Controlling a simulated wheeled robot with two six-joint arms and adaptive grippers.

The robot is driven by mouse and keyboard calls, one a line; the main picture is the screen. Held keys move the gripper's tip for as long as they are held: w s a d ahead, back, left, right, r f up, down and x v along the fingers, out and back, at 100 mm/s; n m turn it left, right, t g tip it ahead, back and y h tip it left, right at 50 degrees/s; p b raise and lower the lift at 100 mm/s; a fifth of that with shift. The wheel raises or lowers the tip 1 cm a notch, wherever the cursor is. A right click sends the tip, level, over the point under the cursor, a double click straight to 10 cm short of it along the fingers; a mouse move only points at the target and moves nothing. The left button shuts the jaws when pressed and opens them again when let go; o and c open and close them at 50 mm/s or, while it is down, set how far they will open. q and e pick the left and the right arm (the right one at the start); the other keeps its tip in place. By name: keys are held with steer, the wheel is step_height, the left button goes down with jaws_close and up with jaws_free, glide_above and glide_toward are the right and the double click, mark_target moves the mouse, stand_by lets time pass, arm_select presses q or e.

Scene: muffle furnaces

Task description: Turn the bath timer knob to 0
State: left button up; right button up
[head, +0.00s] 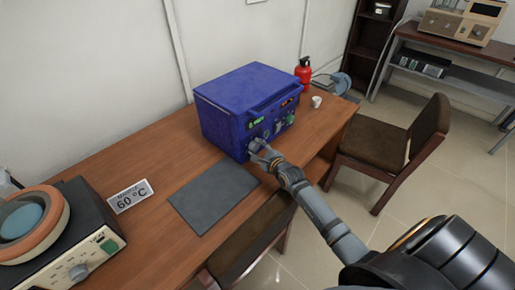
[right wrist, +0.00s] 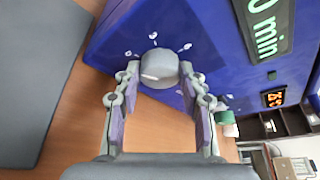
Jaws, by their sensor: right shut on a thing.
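The blue bath (head: 240,95) stands on the wooden table, its front panel facing right and toward me. My right gripper (head: 259,150) reaches its front panel at the lower left. In the right wrist view, the grey round timer knob (right wrist: 159,67) sits between the two fingertips of my right gripper (right wrist: 163,77), which is shut on it. Small white marks surround the knob on the blue panel. A dark label (right wrist: 268,28) with green text ending in "0 min" is beside it. The knob's exact setting is too small to read. My left gripper is not in view.
A grey mat (head: 213,194) lies in front of the bath. A "60 °C" sign (head: 130,196) and a device with a round orange-rimmed top (head: 88,262) are at the left. A red extinguisher (head: 304,74) is behind; chairs (head: 388,143) stand at the table's front and right.

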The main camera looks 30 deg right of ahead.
mark_target(253, 125)
stand_by(0.4)
steer(key=o, duration=1.1)
steer(key=shift+o, duration=0.2)
step_height(253, 125, up, 10)
steer(key=shift+d+f, duration=0.1)
steer(key=shift+f, duration=0.05)
